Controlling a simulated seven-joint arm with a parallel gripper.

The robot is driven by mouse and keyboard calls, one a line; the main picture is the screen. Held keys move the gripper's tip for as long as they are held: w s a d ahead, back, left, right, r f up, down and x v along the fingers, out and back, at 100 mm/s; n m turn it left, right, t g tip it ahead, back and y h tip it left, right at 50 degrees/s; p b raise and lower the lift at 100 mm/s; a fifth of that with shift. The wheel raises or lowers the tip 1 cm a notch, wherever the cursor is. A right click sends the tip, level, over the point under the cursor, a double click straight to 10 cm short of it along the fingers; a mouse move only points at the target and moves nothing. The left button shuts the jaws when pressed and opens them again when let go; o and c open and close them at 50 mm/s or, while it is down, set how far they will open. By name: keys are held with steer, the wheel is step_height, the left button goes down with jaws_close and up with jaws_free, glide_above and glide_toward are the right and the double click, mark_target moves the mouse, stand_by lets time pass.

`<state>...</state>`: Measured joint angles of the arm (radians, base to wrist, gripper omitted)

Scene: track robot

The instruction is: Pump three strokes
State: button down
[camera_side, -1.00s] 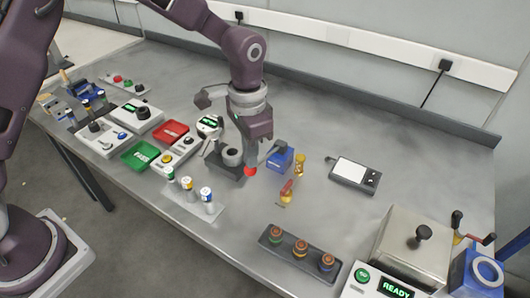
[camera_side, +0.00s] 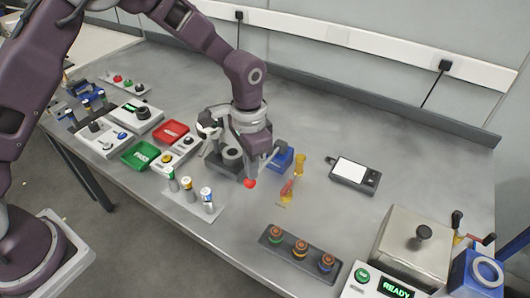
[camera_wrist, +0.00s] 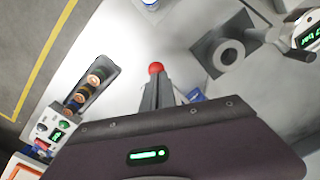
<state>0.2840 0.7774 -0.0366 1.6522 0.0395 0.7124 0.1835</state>
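The pump is a dark grey base with a round cylinder (camera_side: 232,157) on the bench, also seen in the wrist view (camera_wrist: 228,54). Its handle ends in a red knob (camera_side: 249,184), which shows in the wrist view (camera_wrist: 156,68) right at my fingertips. My gripper (camera_wrist: 157,88) has its two grey fingers close together and looks shut on the handle at the knob. The exact contact is partly hidden. A white gauge with a green display (camera_wrist: 306,32) stands beside the pump; its reading is too small to make out.
Three upright cylinders (camera_side: 188,190) stand front left of the pump. A blue block (camera_side: 280,160) and yellow-and-red items (camera_side: 287,188) lie close on the right. A dark tray with three round pieces (camera_side: 298,252) is nearer.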

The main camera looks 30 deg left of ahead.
steer(key=shift+f, duration=0.2)
step_height(320, 180, up, 10)
steer(key=shift+r, duration=0.2)
stand_by(0.6)
stand_by(0.5)
steer(key=s+a+r+n+t, duration=0.2)
steer(key=s+a+r, duration=0.35)
steer(key=r, duration=0.35)
steer(key=s+a+r+n+t, duration=0.1)
steer(key=s+a+n, duration=0.1)
steer(key=s, duration=0.8)
steer(key=s+a+r+n+t, duration=0.2)
steer(key=s+a, duration=0.3)
steer(key=s, duration=0.4)
steer(key=shift+s+a+t, duration=0.2)
steer(key=shift+s+t, duration=0.1)
steer(key=shift+s, duration=0.1)
steer(key=c, duration=2.1)
jaws_free()
steer(key=shift+r, duration=0.1)
